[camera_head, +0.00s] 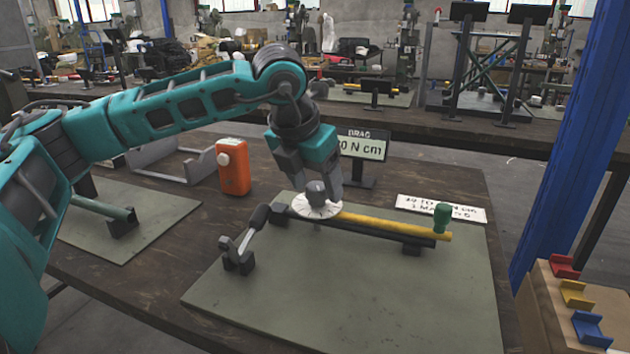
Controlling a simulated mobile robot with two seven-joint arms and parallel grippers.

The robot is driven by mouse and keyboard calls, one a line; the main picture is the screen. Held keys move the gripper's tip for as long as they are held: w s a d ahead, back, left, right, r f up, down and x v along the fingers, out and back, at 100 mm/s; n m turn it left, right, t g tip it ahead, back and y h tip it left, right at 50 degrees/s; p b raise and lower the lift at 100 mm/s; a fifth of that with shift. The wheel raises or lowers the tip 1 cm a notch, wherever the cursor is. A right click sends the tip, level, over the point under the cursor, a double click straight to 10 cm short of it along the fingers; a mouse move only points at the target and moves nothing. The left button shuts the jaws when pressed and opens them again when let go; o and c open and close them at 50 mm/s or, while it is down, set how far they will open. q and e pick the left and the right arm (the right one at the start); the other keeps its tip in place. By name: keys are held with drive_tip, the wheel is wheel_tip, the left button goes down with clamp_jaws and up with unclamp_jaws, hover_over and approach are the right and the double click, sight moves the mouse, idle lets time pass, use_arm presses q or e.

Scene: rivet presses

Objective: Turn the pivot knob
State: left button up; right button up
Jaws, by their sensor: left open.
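The pivot knob (317,190) is a grey cylinder on a white, marked dial (316,207), at the left part of a linkage on a green mat (340,290). My left gripper (318,193) points down over it, open, with its fingers on either side of the knob. I cannot tell whether the fingers touch it. A yellow bar (392,226) runs right from the dial to a green grip (442,217). A display (362,144) behind reads "DRAG" and "N cm", its left part hidden by my gripper. My right gripper is not in view.
An orange box (233,166) with a white knob stands behind left. A white sign (441,208) lies at the back right of the mat. A blue post (575,130) rises at the right, near a wooden box (560,310) with coloured brackets. The mat's front is clear.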

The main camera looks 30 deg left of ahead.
use_arm(q)
drive_tip(key=c, duration=1.1)
drive_tip(key=shift+o, duration=0.2)
drive_tip(key=shift+m, duration=0.4)
